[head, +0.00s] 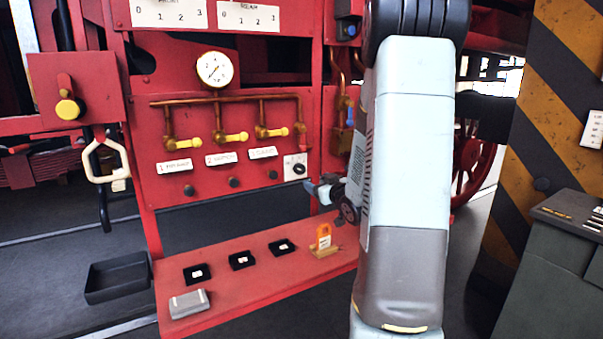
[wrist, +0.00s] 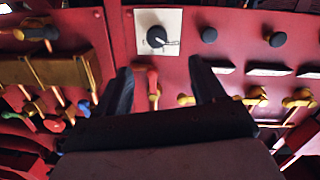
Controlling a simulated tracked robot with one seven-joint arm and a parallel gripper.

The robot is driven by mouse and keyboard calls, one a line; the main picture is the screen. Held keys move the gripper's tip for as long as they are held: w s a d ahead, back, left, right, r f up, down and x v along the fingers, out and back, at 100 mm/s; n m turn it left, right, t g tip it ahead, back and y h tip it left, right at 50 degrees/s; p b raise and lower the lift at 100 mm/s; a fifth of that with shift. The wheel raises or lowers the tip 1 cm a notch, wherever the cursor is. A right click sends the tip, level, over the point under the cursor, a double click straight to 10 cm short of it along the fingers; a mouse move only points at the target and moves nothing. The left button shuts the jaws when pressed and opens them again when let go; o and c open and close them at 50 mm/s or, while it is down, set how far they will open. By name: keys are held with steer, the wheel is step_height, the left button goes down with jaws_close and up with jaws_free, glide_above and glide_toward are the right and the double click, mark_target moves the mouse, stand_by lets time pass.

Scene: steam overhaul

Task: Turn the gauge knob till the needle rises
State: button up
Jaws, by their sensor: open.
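The gauge (head: 214,69) is a round white dial in a brass rim above the copper pipes on the red panel. Its thin dark needle lies on a slant; its exact reading is too small to tell. The knob (head: 298,169) is black, on a white plate at the panel's lower right; it also shows in the wrist view (wrist: 157,37), with a pale pointer mark. My gripper (head: 313,187) is just below and right of the knob plate, partly behind my arm. In the wrist view my gripper (wrist: 161,72) is open and empty, its fingers apart from the knob, which lies beyond their tips.
A red shelf (head: 235,285) juts out below, holding small black trays (head: 241,260), a grey block (head: 189,303) and an orange tag on a stand (head: 323,237). A dark cabinet (head: 550,265) stands right.

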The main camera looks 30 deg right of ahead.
mark_target(301, 170)
steer(key=shift+t+y, duration=0.3)
steer(key=shift+t, duration=0.1)
steer(key=w, duration=0.9)
steer(key=w+d+f, duration=0.1)
steer(key=w, duration=0.3)
steer(key=shift+w, duration=0.3)
steer(key=c, duration=1)
steer(key=shift+d, duration=0.15)
steer(key=shift+c, duration=0.3)
